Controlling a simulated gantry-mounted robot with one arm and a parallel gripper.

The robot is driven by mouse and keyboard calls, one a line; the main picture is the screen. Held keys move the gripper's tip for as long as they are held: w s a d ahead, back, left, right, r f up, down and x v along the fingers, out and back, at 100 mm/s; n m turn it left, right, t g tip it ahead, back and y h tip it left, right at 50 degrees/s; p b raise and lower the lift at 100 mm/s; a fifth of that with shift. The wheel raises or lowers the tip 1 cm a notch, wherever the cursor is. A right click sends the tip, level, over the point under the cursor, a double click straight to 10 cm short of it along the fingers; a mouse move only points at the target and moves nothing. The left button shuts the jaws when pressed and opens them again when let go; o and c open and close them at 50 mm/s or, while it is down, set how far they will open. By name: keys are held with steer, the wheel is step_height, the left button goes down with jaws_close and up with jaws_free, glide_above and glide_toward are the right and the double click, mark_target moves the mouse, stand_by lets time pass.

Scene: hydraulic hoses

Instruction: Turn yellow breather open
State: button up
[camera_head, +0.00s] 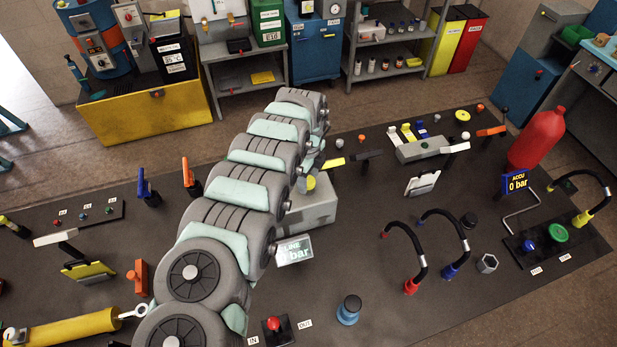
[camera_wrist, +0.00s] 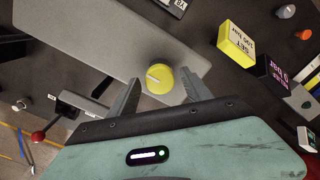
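The yellow breather (camera_wrist: 160,78) is a round yellow knob with a pale line across its face. It sits at a grey housing (camera_wrist: 95,40) in the wrist view. In the head view a small part of the yellow breather (camera_head: 311,183) shows beside my arm, by the grey housing (camera_head: 312,208). My gripper (camera_wrist: 160,82) is open, with one finger on each side of the breather. In the wrist view a gap shows on both sides, so the fingers look apart from it. My arm hides most of this spot in the head view.
A yellow block marked "SET 100 bar" (camera_wrist: 237,44) and a dark display (camera_wrist: 271,73) stand to the right in the wrist view. A red-knobbed lever (camera_wrist: 38,137) is at the left. The dark bench top (camera_head: 370,290) has clear patches in front of the housing.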

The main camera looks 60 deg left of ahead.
mark_target(309, 180)
steer(key=shift+r, duration=0.1)
step_height(309, 180, up, 11)
steer(key=shift+f+b, duration=0.15)
steer(key=shift+b, duration=0.55)
stand_by(0.5)
